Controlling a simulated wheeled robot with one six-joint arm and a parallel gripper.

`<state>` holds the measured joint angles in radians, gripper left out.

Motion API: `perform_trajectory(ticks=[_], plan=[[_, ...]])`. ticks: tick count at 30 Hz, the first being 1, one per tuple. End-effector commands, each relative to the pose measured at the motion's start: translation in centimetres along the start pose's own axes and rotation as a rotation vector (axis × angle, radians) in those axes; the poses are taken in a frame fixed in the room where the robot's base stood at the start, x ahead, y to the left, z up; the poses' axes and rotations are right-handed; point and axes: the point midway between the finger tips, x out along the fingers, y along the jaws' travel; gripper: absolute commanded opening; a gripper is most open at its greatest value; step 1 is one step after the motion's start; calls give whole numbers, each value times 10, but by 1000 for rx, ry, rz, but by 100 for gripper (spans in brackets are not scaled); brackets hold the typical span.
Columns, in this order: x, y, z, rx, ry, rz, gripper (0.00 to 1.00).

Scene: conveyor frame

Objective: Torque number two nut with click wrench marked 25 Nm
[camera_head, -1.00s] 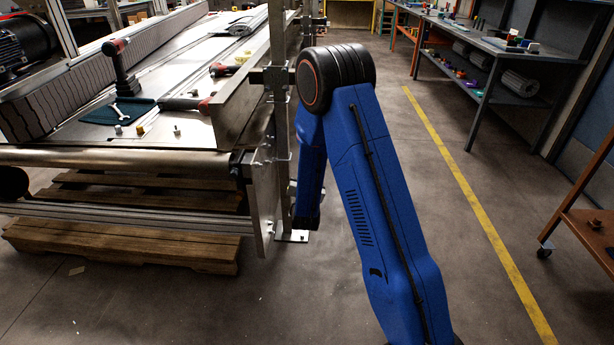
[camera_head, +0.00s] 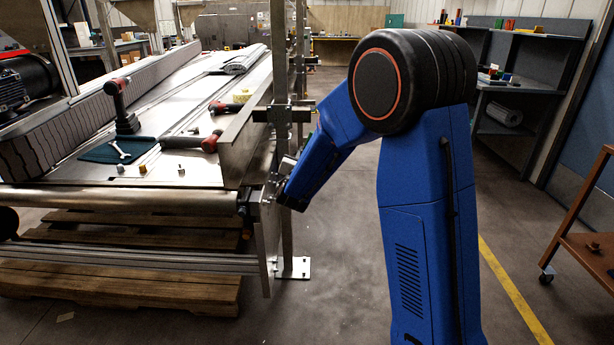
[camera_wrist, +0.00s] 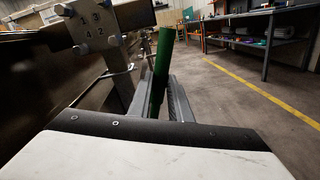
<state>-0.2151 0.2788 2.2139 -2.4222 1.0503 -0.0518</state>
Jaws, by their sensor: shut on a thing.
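My gripper (camera_wrist: 166,98) is shut on a green rod-like handle (camera_wrist: 162,62), which stands up between the fingers, slightly tilted. No 25 Nm mark is readable on it, and its lower end is hidden. In the wrist view, a grey plate (camera_wrist: 92,25) with stamped numbers is up and left of the handle, apart from it. A nut (camera_wrist: 113,40) sits beside the number 2 at the plate's lower right. In the head view, my gripper (camera_head: 284,188) is beside the conveyor's end post; its fingers are too small to tell.
On the conveyor (camera_head: 90,172), an open-end wrench (camera_head: 121,150) lies on a teal cloth (camera_head: 97,154). Red-and-black tools (camera_head: 210,143) and small loose parts lie nearby. A post (camera_head: 279,60) stands by my arm. Floor right of me is open, with a cart (camera_head: 590,245) at far right.

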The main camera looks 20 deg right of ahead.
Motion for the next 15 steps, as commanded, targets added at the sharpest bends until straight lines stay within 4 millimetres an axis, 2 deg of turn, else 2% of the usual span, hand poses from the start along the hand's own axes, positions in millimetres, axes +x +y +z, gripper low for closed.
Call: perform_trajectory(ticks=[1,6,12,15], plan=[[-3,9,19,9,-6,5,0],[-16,31,68,19,-1,17,0],[-34,54,123,30,9,41,0],[-43,63,144,34,15,54,0]])
